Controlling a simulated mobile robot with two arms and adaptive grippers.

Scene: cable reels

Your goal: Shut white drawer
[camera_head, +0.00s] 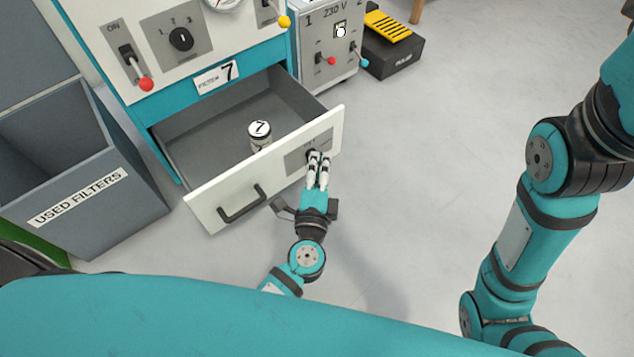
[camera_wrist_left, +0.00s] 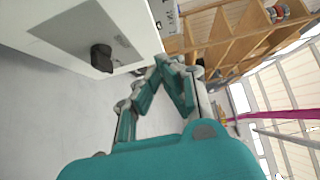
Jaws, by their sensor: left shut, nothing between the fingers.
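The white drawer (camera_head: 208,206) under the teal-framed panel stands pulled out. Its front has a dark bar handle (camera_head: 242,204) at the left and a grey plate at the right. A small jar marked 7 (camera_head: 259,134) stands inside. My left gripper (camera_head: 319,158) is shut and empty, its fingertips at the right part of the drawer front, over the grey plate. I cannot tell whether they touch it. The left wrist view shows the drawer front (camera_wrist_left: 130,25) with a black knob (camera_wrist_left: 101,57) on the grey plate, beside the fingers (camera_wrist_left: 168,64). My right gripper is out of view.
A grey bin labelled USED FILTERS (camera_head: 140,190) stands left of the drawer. A grey 230 V box (camera_head: 345,75) and a black pedal block with yellow top (camera_head: 392,50) stand behind right. The floor (camera_head: 430,130) right of the drawer is clear.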

